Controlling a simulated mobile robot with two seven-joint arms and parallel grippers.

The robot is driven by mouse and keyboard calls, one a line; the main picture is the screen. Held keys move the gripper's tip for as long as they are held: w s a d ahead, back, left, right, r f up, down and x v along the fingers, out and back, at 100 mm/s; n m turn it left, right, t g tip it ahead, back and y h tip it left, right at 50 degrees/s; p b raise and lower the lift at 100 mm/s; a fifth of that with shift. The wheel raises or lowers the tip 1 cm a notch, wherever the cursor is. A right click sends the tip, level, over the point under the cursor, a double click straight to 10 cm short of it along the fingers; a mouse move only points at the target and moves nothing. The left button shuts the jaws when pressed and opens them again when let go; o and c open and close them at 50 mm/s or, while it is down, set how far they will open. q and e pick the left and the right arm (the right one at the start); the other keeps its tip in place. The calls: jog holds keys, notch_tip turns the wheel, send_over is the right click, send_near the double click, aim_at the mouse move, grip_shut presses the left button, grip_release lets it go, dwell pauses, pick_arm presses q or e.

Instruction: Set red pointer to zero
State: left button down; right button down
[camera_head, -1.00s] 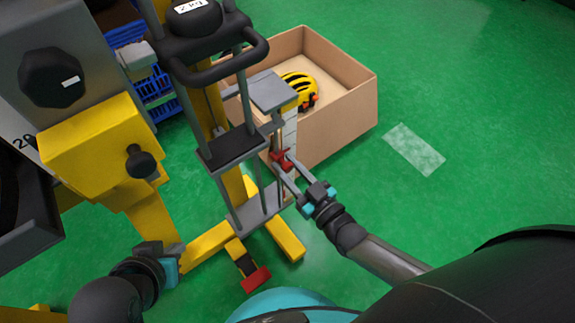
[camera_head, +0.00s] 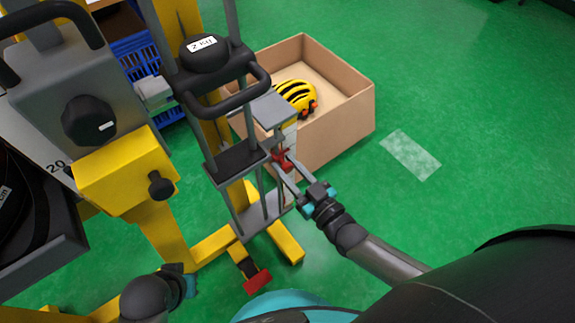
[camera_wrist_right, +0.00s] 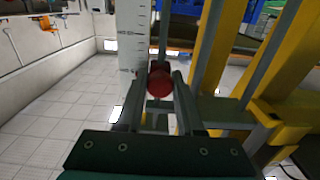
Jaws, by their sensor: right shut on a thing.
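The red pointer (camera_head: 281,160) sits on a rod beside the white ruler scale of the drop tower, below the tower's small grey top plate (camera_head: 271,108). My right gripper (camera_head: 287,168) reaches it from the lower right and is shut on it. In the right wrist view the red pointer (camera_wrist_right: 159,80) shows as a round red knob between the two fingers, with the white scale (camera_wrist_right: 131,35) just to its left. The scale's numbers are too small to read. My left gripper (camera_head: 188,283) is at the lower left, mostly hidden behind its own wrist, away from the pointer.
A black 2 kg weight (camera_head: 204,54) with a handle frame stands on the tower left of the pointer. A cardboard box (camera_head: 345,122) with a yellow helmet (camera_head: 296,97) is behind. A red foot pedal (camera_head: 257,281) is below. Green floor at the right is free.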

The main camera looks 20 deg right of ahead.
pick_arm(q)
jog(key=shift+s+f, duration=0.1)
jog(key=shift+f, duration=0.15)
pick_arm(e)
jog(key=shift+r, duration=0.1)
jog(key=c, duration=0.5)
grip_release()
jog(key=shift+c, duration=0.2)
jog(key=shift+s+d, duration=0.1)
jog(key=shift+s, duration=0.2)
pick_arm(q)
jog(key=s+a+f+g+p, duration=0.1)
jog(key=s+f+p, duration=0.2)
jog(key=f, duration=0.3)
jog(key=shift+s+f+p, duration=0.25)
jog(key=shift+f+p, duration=0.05)
jog(key=shift+f, duration=0.1)
pick_arm(e)
jog(key=v, duration=1.4)
jog(key=shift+s, duration=0.3)
pick_arm(q)
jog(key=shift+a, duration=0.1)
pick_arm(e)
jog(key=shift+d, duration=0.1)
